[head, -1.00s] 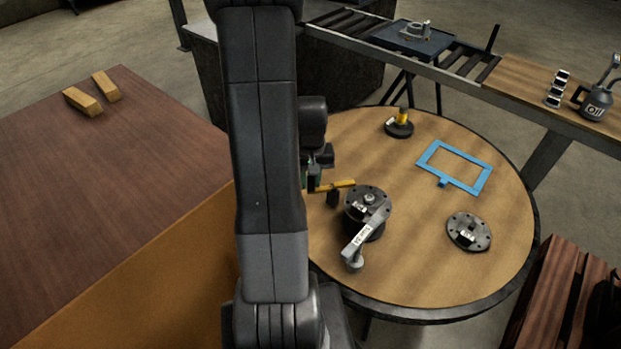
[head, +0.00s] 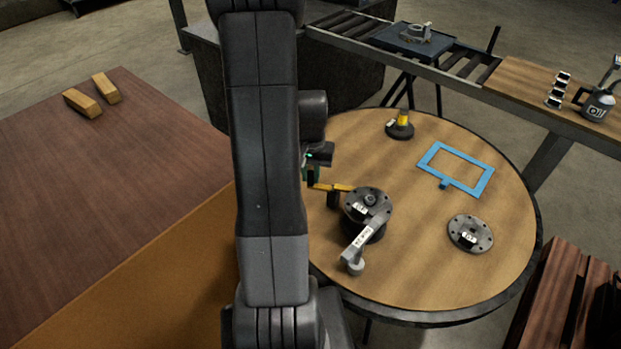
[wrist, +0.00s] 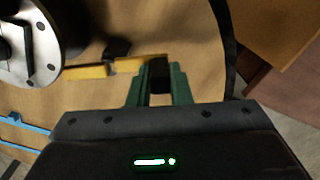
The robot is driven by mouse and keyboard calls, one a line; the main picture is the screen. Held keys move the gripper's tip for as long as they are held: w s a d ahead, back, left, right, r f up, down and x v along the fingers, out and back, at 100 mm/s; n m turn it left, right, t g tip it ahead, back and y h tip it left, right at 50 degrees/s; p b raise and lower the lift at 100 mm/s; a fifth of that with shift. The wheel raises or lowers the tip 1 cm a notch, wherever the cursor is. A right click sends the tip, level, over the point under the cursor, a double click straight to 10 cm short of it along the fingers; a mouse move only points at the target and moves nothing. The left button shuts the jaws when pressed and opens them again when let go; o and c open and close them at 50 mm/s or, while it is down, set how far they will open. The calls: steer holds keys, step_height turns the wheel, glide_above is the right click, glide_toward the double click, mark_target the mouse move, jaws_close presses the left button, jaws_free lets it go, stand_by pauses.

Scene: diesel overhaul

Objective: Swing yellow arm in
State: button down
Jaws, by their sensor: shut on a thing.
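The yellow arm (head: 332,187) is a thin bar at the left side of a round dark flanged unit (head: 367,208) on the round table. It also shows in the wrist view (wrist: 88,72), pointing away from the flange toward my gripper. My gripper (wrist: 160,82) has green fingers closed around a dark upright piece (wrist: 159,74) at the outer end of the yellow arm. In the head view my gripper (head: 311,179) is at the arm's left end, partly hidden by my arm.
The round wooden table (head: 430,275) also holds a blue frame (head: 484,181), a flat round flange (head: 470,233) and a dark base with a yellow top (head: 401,122). A grey lever (head: 362,243) sticks out from the flanged unit toward the front. A brown bench (head: 110,170) stands left.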

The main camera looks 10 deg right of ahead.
steer(key=shift+w+d+m+b, duration=0.1)
steer(key=shift+w+d+m, duration=0.3)
steer(key=shift+m, duration=0.55)
steer(key=shift+w+d+m+b, duration=0.2)
steer(key=shift+w+m, duration=0.25)
steer(key=shift+m, duration=0.45)
steer(key=shift+w+d+m+b, duration=0.1)
steer(key=shift+w+d+m, duration=0.3)
steer(key=shift+m, duration=0.55)
steer(key=c, duration=1.3)
jaws_free()
steer(key=shift+r, duration=0.1)
step_height(320, 180, up, 14)
steer(key=shift+f, duration=0.15)
step_height(320, 180, down, 14)
steer(key=shift+r, duration=0.1)
